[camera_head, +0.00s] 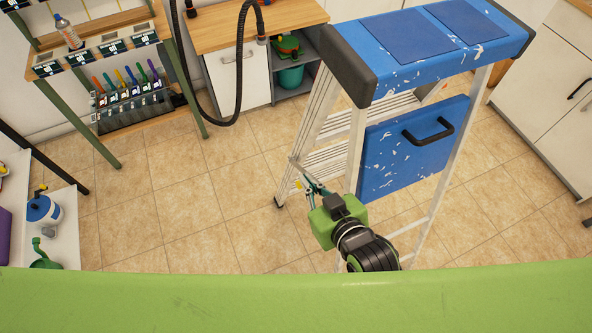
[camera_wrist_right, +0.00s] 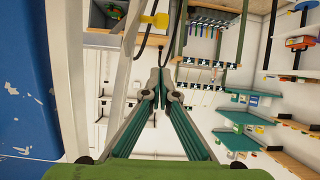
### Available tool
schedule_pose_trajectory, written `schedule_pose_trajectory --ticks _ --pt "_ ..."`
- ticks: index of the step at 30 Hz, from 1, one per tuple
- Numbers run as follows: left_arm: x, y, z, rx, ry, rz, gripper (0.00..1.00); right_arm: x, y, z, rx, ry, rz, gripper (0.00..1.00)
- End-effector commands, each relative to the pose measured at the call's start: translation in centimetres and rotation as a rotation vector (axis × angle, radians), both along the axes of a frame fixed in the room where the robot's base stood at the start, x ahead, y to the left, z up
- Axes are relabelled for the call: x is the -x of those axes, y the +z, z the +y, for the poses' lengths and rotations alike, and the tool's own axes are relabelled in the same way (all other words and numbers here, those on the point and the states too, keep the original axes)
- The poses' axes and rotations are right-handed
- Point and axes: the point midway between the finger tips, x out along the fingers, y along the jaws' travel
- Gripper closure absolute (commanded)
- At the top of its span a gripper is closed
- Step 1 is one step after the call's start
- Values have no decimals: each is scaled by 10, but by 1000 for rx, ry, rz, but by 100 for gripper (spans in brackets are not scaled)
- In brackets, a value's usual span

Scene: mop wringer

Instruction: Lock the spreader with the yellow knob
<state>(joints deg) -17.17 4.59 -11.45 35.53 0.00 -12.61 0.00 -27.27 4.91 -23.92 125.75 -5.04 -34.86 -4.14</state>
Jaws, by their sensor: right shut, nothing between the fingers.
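The stepladder has a blue, paint-chipped top (camera_head: 430,47) and pale metal legs, and it stands right of centre in the head view. In the right wrist view, a yellow knob (camera_wrist_right: 159,20) sits near the top edge on a thin grey bar, beside a pale ladder leg (camera_wrist_right: 65,75). My right gripper (camera_head: 304,178) is at the ladder's left side in the head view. Its fingers (camera_wrist_right: 162,85) are shut and empty, with the knob beyond their tips in the wrist view. The gap between tips and knob is hard to judge. My left gripper is out of view.
A blue panel with a black handle (camera_head: 428,130) hangs between the ladder legs, close to my right arm. A black hose (camera_head: 240,75) hangs behind, left of the ladder. A tool rack (camera_head: 130,105) stands at the left. Tiled floor (camera_head: 180,215) lies clear between them.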

Motion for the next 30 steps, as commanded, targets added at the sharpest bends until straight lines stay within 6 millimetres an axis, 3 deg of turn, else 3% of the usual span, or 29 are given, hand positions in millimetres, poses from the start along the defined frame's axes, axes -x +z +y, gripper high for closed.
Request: schedule_pose_trajectory --ticks 14,21,30 --pt "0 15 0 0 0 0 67 -75 -37 33 -2 0 -1 100" --pt "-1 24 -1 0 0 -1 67 -53 -61 22 0 1 2 100" --pt "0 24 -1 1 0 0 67 -48 -67 19 -1 1 -2 100"
